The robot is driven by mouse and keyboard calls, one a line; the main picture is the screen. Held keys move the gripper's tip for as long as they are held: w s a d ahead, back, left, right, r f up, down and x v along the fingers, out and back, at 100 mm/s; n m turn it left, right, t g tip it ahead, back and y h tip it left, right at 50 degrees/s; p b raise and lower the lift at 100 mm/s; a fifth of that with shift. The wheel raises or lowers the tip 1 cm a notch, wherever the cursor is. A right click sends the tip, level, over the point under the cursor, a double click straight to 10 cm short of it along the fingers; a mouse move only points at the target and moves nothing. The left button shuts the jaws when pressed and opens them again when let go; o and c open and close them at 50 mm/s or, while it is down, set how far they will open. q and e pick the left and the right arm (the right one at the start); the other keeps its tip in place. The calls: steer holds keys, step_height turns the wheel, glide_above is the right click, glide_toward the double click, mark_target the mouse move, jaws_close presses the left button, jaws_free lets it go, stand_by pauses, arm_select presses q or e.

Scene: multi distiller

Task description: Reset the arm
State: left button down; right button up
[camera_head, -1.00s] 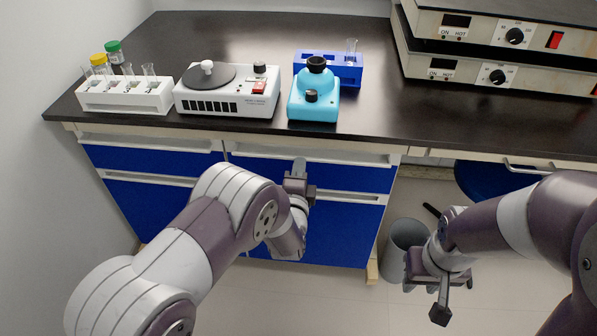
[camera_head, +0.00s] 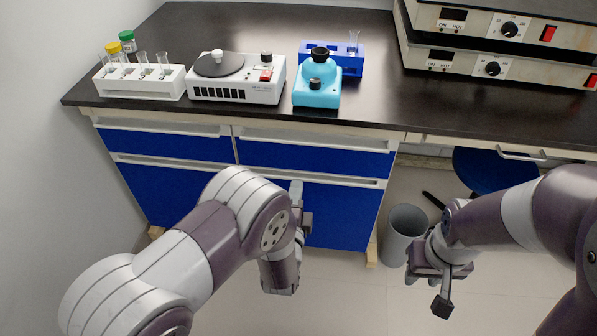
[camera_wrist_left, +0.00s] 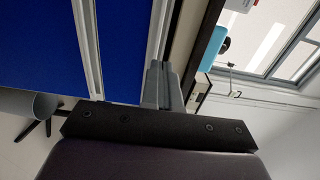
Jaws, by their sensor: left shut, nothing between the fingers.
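My left gripper (camera_head: 297,190) is in front of the blue cabinet (camera_head: 250,157), below the level of the bench top. It is shut and empty; its closed fingers (camera_wrist_left: 160,85) also show in the left wrist view, with the blue cabinet front (camera_wrist_left: 35,50) behind them. My right gripper (camera_head: 441,305) hangs at the lower right, pointing down over the floor; its fingers are too small and dark to tell open from shut.
A grey bin (camera_head: 402,240) stands on the floor behind my right gripper.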

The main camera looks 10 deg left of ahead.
arm_select(q)
steer(key=s+d+f+n+g+h, duration=0.1)
steer(key=s+f+n+g, duration=0.7)
steer(key=f+g, duration=0.25)
steer(key=s+a+r+n+g, duration=0.7)
steer(key=s+a+r+n, duration=0.15)
steer(key=s, duration=0.35)
steer(key=a+r+p, duration=0.1)
steer(key=r+p, duration=1.2)
steer(key=r, duration=0.2)
steer(key=w+a+r+n+y+p, duration=0.1)
steer(key=a+r+p, duration=0.1)
steer(key=r+p, duration=1.1)
step_height(320, 180, up, 3)
steer(key=shift+w+t, duration=0.3)
steer(key=shift+t, duration=0.15)
steer(key=shift+a, duration=0.1)
